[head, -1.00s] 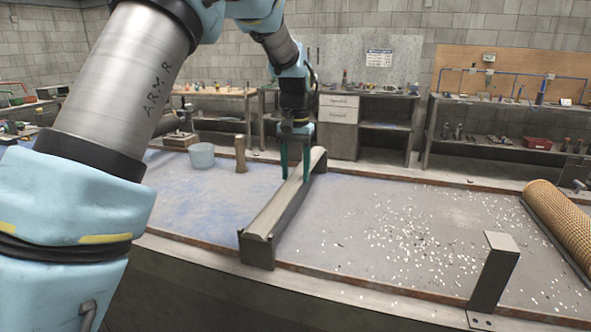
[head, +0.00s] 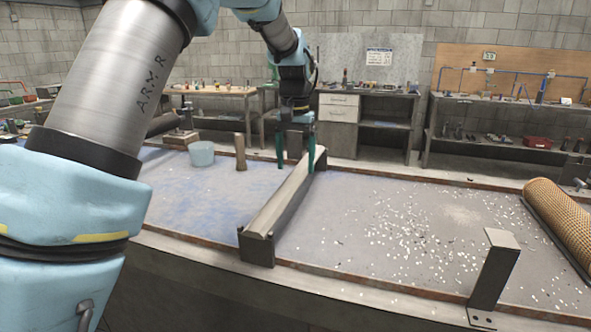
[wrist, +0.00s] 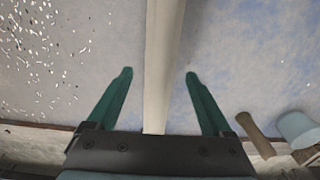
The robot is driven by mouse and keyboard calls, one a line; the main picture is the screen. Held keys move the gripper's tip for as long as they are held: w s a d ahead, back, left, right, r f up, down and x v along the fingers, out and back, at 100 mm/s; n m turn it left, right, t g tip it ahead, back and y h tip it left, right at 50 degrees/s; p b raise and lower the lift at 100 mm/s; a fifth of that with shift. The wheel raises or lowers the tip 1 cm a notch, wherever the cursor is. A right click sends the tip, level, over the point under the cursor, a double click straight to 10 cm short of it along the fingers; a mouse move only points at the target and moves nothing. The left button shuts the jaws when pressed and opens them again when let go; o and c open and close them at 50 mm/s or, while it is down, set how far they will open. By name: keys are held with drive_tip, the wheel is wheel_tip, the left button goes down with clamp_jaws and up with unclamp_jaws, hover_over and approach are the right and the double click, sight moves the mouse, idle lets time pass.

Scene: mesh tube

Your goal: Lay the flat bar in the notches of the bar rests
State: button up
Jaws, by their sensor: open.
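The flat bar (head: 284,195) is a long pale grey strip running from the near edge of the bench top toward the back. Its near end lies between the two raised prongs of the dark near bar rest (head: 257,251). Its far end is at the far bar rest (head: 320,156), where the seating is too small to tell. My gripper (head: 296,169) is open above the bar's far part, one green finger on each side. In the wrist view the bar (wrist: 160,65) runs between the spread fingers (wrist: 158,74), with a gap on both sides.
A pale blue cup (head: 201,154) and a brown cylinder (head: 240,152) stand at the back left. An orange mesh tube (head: 562,219) lies at the right. A bent metal bracket (head: 492,275) stands at the front right. White chips (head: 410,235) are scattered between.

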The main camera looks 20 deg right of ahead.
sight(295, 175)
wheel_tip(295, 175, up, 10)
drive_tip(key=b, duration=0.1)
drive_tip(key=s+a+f+n, duration=0.1)
drive_tip(key=a+f, duration=0.3)
drive_tip(key=a, duration=0.6)
drive_tip(key=s+a+f+n, duration=0.1)
drive_tip(key=a+f+n, duration=0.2)
drive_tip(key=a, duration=0.7)
drive_tip(key=s+a+f+n+t, duration=0.1)
drive_tip(key=s+a+f, duration=0.1)
drive_tip(key=a+f, duration=0.5)
drive_tip(key=shift+a+n, duration=0.4)
drive_tip(key=shift+a, duration=1.3)
drive_tip(key=s+a+f+n, duration=0.1)
drive_tip(key=s+a+f, duration=0.3)
drive_tip(key=s+a, duration=0.2)
drive_tip(key=shift+s+a+n+t, duration=0.15)
drive_tip(key=shift+s+n+t, duration=0.15)
drive_tip(key=shift+s, duration=0.2)
drive_tip(key=shift+r, duration=0.1)
